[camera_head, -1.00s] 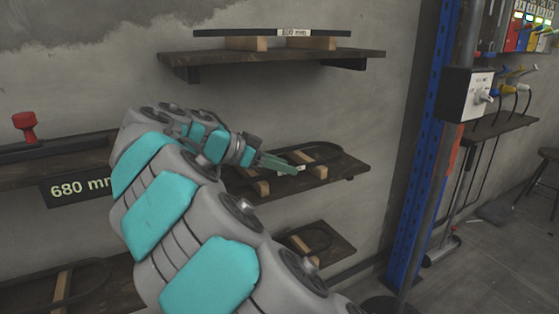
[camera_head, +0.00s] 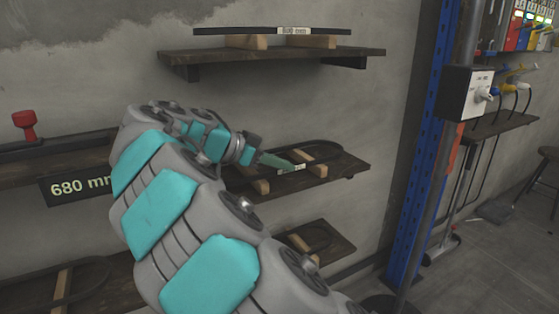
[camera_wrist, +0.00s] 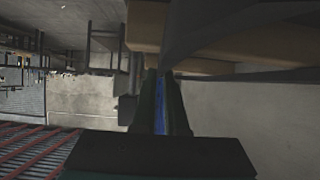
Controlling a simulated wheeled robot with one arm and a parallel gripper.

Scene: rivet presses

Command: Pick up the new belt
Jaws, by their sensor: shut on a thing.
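A dark belt (camera_head: 338,151) lies as a long loop on wooden blocks on the middle wall shelf (camera_head: 345,168), with a small white label on its near side. My gripper (camera_head: 290,164) reaches to this near side from the left, its green fingers at the label. It is shut on the belt. In the wrist view, the fingers of my gripper (camera_wrist: 164,80) are nearly together, with a blue strip between them. A dark band of belt (camera_wrist: 240,38) runs from the fingertips to the upper right. My arm hides the left part of the belt.
Another labelled belt (camera_head: 225,31) rests on blocks on the upper shelf (camera_head: 270,57). A lower shelf (camera_head: 335,245) holds a smaller loop. A "680 mm" sign (camera_head: 80,187) hangs at left. A blue post (camera_head: 412,180) stands to the right.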

